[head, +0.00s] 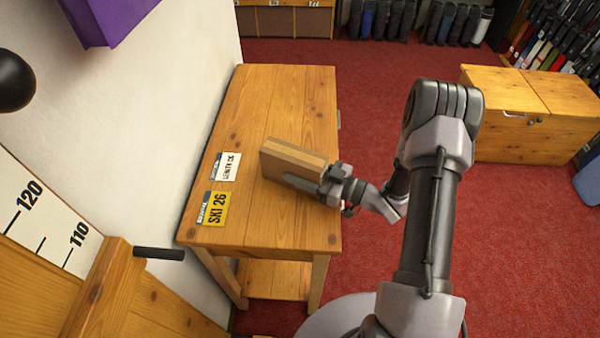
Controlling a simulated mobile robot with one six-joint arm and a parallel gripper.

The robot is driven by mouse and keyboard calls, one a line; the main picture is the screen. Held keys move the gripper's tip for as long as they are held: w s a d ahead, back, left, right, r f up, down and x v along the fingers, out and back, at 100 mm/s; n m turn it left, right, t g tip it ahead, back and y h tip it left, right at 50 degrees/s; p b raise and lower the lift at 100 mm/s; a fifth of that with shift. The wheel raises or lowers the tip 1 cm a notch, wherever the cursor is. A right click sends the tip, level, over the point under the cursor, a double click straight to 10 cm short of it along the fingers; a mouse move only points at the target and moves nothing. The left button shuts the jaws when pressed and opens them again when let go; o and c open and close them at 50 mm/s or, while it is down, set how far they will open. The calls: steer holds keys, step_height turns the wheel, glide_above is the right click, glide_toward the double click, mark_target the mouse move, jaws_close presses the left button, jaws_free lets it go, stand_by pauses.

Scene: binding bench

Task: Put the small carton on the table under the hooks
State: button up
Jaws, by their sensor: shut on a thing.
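A small brown carton (291,155) is in the head view, over the right part of a wooden table (285,95). My gripper (318,184) reaches in from the right and is shut on the carton's near right side. The carton is slightly turned. I cannot tell whether its underside touches the tabletop or is a little above it. The jaws partly hide its near side. No hooks show clearly; a dark peg (158,253) sticks out from a wooden post at lower left.
Two labels, one white (226,167) and one yellow (212,208), lie at the table's left edge beside the white wall. The table's far half is clear. A wooden chest (530,115) stands at right on red carpet. A purple object (105,18) is at upper left.

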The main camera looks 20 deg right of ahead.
steer(key=shift+r, duration=0.1)
steer(key=o, duration=1.2)
steer(key=shift+c, duration=0.2)
steer(key=o, duration=0.4)
steer(key=shift+s+d, duration=0.15)
steer(key=shift+d, duration=0.05)
steer(key=p+v, duration=0.2)
steer(key=v, duration=0.9)
steer(key=shift+s+d+p, duration=0.15)
steer(key=shift+s+p, duration=0.1)
steer(key=shift+p, duration=0.1)
